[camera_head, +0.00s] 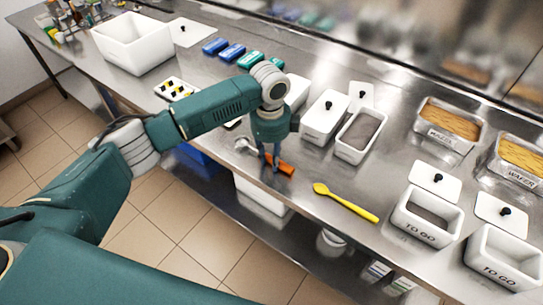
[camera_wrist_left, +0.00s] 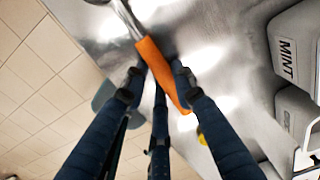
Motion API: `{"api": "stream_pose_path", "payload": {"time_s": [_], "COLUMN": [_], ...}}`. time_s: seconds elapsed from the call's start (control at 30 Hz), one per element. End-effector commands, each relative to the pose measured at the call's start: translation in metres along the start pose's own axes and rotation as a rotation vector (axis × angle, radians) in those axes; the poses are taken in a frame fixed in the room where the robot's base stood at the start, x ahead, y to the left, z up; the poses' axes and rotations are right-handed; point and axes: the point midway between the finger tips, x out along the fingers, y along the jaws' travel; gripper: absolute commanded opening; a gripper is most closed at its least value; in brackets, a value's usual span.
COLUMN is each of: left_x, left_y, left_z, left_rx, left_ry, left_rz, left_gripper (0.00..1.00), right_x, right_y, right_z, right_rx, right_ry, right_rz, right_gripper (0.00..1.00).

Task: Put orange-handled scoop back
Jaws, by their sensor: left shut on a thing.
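The orange-handled scoop has an orange handle (camera_head: 283,168) and a metal head (camera_head: 243,145). It is at the front edge of the steel counter in the head view. My left gripper (camera_head: 271,165) points down from above and is shut on the orange handle. In the left wrist view the handle (camera_wrist_left: 160,70) runs between the fingers of my left gripper (camera_wrist_left: 158,85), and the metal shaft shows at the top. I cannot tell whether the scoop touches the counter. My right gripper is not in view.
A yellow scoop (camera_head: 345,203) lies right of my gripper. White tubs (camera_head: 325,118) with lids stand behind, one marked MINT (camera_wrist_left: 287,50) in the wrist view. TO GO tubs (camera_head: 427,217) and wafer trays (camera_head: 447,125) are at right. Blue and green packs (camera_head: 232,53) lie farther back.

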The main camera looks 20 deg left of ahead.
Motion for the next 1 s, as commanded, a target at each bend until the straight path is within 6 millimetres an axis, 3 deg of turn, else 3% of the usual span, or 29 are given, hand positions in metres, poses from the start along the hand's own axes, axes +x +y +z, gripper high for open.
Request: {"api": "stream_pose_path", "payload": {"time_s": [0.23, 0.27, 0.33, 0.73, 1.0], "left_x": [0.003, 0.003, 0.003, -0.005, -0.057], "left_y": [0.0, 0.0, 0.0, -0.001, -0.002], "left_z": [0.0, 0.0, 0.0, 0.0, 0.0], "left_rx": [0.0, 0.0, 0.0, 0.0, 0.001], "left_ry": [0.001, 0.001, 0.0, -0.001, 0.001], "left_rz": [0.0, 0.0, 0.0, -0.001, -0.005], "left_gripper": [0.0, 0.32, 0.45, 0.45, 0.45], "right_x": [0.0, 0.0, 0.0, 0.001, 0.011], "right_y": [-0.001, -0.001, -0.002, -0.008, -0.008], "right_z": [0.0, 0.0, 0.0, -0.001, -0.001], "right_rx": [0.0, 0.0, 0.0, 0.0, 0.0], "right_ry": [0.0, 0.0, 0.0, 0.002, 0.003], "right_rz": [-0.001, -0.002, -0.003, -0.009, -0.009], "right_gripper": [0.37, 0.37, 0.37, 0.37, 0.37]}}
